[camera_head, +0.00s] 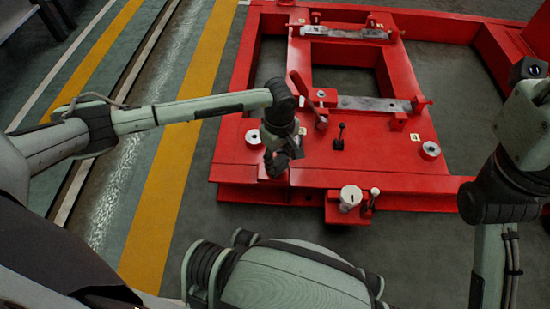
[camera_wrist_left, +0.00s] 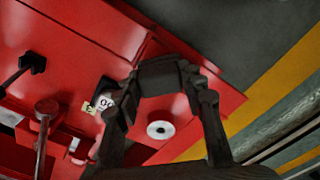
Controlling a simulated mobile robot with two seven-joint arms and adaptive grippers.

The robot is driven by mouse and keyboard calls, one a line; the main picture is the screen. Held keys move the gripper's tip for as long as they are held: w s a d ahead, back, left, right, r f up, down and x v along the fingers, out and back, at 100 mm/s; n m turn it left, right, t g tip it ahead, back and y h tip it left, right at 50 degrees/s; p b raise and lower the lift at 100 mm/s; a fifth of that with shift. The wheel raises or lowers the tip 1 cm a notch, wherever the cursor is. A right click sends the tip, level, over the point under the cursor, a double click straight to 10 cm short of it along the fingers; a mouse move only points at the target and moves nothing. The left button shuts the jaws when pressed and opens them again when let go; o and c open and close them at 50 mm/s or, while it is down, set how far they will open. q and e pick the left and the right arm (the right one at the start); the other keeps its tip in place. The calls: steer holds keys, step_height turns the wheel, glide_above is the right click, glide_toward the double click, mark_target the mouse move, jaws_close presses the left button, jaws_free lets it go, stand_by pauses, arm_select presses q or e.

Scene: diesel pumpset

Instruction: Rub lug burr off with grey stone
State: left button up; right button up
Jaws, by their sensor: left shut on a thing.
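My left gripper (camera_head: 283,160) is over the near left part of a red steel frame (camera_head: 375,160). In the left wrist view, my left gripper (camera_wrist_left: 165,88) is shut on a dark grey block, taken as the grey stone (camera_wrist_left: 160,75), held across its fingertips. In the head view the stone cannot be told from the dark fingers. A pale round pad with a dark centre (camera_head: 253,137) is just left of the gripper; it also shows in the wrist view (camera_wrist_left: 160,130). I cannot make out which lug has the burr, or whether the stone touches the frame. My right gripper is out of view.
A red lever (camera_head: 301,86) stands behind the gripper, and a black-knobbed pin (camera_head: 339,136) to its right. A white cylinder (camera_head: 349,197) sits on the frame's near ledge. Another round pad (camera_head: 430,149) is at right. Clear floor with a yellow stripe (camera_head: 180,150) lies left.

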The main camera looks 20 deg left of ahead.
arm_select(q)
steer(key=shift+s+a+r+p, duration=0.1)
steer(key=shift+s+a+p, duration=0.15)
steer(key=shift+a, duration=0.4)
steer(key=shift+s+a+r+p, duration=0.1)
steer(key=shift+s+a+p, duration=0.1)
steer(key=shift+a, duration=0.45)
steer(key=shift+f, duration=0.2)
steer(key=shift+w+d+f+b, duration=0.15)
steer(key=shift+d+b, duration=0.25)
steer(key=shift+d, duration=0.1)
steer(key=shift+w+d, duration=0.25)
steer(key=shift+d, duration=0.6)
step_height(320, 180, up, 9)
steer(key=p, duration=0.5)
steer(key=shift+f+p, duration=0.2)
steer(key=shift+p, duration=0.2)
steer(key=shift+f, duration=0.1)
